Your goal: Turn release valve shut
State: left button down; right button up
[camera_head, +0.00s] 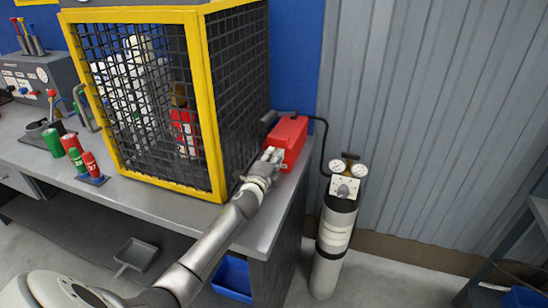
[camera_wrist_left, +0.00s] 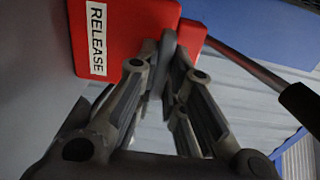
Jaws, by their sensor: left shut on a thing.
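The red release box (camera_head: 290,133) stands on the right end of the grey bench, beside the yellow-framed mesh cage. In the left wrist view, the red box (camera_wrist_left: 120,22) carries a white RELEASE label (camera_wrist_left: 97,38). My left gripper (camera_head: 273,155) is at the near face of the box. In the left wrist view, my left gripper (camera_wrist_left: 166,68) is shut on a grey valve handle (camera_wrist_left: 168,45) in front of the box. The fingers hide part of the handle, so its exact angle is hard to tell. My right gripper is out of view.
The mesh cage (camera_head: 205,90) stands close on the left of my left arm and holds a red extinguisher and white bottles. A grey gas cylinder (camera_head: 334,235) with two gauges stands on the floor at right. A rod with a black grip (camera_wrist_left: 300,104) extends beside the box.

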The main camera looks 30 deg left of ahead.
pick_arm(q)
jog(key=shift+f, duration=0.15)
jog(key=c, duration=1.7)
grip_release()
jog(key=shift+o, duration=0.9)
jog(key=shift+s, duration=0.1)
jog(key=v, duration=1.1)
jog(key=shift+s, duration=0.4)
jog(key=shift+d, duration=0.1)
